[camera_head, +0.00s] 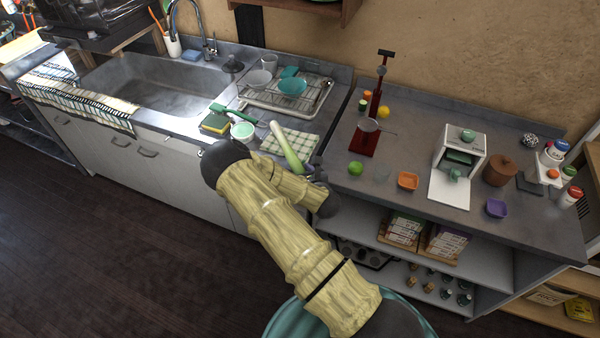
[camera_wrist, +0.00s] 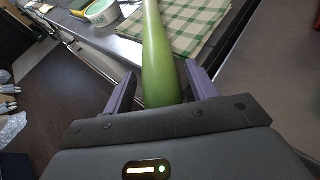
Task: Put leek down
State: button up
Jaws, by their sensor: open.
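In the wrist view the leek (camera_wrist: 158,62) runs from between my fingers out over the counter, overlapping the cloth's left side. My gripper (camera_wrist: 160,88) is open at the counter's front edge. A finger stands on each side of the leek's thick near end, with a gap visible at least on the right. I cannot tell whether the leek rests fully on the counter.
A green-and-white checked cloth (camera_head: 304,144) lies on the counter. A green-rimmed bowl (camera_head: 242,131), a sponge (camera_head: 215,123) and a green-handled brush (camera_head: 236,113) are left of the leek. A dish rack (camera_head: 315,92) stands behind. A lime (camera_head: 355,168) sits to the right.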

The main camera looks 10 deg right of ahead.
jog(key=shift+r+p, duration=0.35)
jog(key=shift+r, duration=0.1)
jog(key=v, duration=1.1)
jog(key=shift+s, duration=0.4)
